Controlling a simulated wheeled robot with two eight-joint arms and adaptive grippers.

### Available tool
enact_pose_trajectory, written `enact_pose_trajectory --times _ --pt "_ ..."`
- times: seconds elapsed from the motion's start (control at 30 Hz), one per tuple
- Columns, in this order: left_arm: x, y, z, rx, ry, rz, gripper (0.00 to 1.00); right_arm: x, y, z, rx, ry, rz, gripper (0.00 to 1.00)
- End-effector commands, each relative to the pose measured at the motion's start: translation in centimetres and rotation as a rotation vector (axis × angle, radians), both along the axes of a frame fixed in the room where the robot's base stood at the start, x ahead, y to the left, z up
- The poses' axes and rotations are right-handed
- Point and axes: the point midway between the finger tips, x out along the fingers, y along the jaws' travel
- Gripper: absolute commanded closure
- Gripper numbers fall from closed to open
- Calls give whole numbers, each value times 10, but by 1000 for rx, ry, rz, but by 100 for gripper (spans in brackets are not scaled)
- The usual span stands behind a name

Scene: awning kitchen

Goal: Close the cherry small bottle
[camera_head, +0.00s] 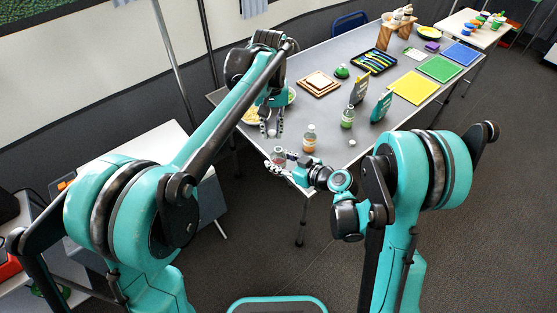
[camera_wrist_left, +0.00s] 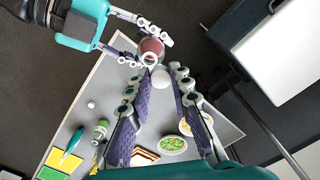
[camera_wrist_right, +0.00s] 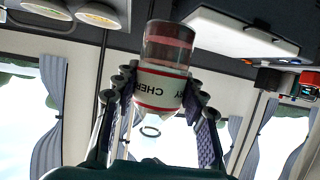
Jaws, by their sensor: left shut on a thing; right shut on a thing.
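The cherry bottle (camera_head: 279,155) is a small clear jar with dark red contents. Its label, partly reading "CHER", faces the right wrist view (camera_wrist_right: 160,88). My right gripper (camera_head: 284,163) is shut around it near the table's front corner. My left gripper (camera_head: 272,129) is above and slightly left of the bottle, fingers pointing down. It is shut on a small white cap (camera_wrist_left: 160,77), which also shows at its fingertips in the head view (camera_head: 272,133). In the left wrist view the bottle (camera_wrist_left: 152,46) is beside the cap; a gap shows in the head view.
On the table (camera_head: 325,160) stand an orange-brown bottle (camera_head: 309,139) and a green bottle (camera_head: 347,117), close to the right of my grippers. Another white cap (camera_head: 352,142) lies near the edge. Plates of food (camera_wrist_left: 173,145) lie behind my left gripper.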

Motion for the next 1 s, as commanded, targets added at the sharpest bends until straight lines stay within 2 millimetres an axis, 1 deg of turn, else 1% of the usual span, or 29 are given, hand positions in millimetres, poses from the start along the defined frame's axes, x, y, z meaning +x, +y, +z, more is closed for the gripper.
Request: enact_pose_trajectory --times 0.03,0.1,0.2,0.57,0.67,1.0 --pt "-1 -7 8 0 0 -3 87 0 0 0 0 0 0 100" --pt "-2 -12 15 0 0 -1 87 0 0 0 0 0 0 100" --pt "-2 -16 21 0 1 1 87 0 0 0 0 0 0 100" --pt "-2 -17 22 0 1 1 87 0 0 0 0 0 0 100" --pt "-2 -17 18 0 1 1 87 0 0 0 0 0 0 100" --pt "-3 -17 -12 0 1 1 87 0 0 0 0 0 0 100"
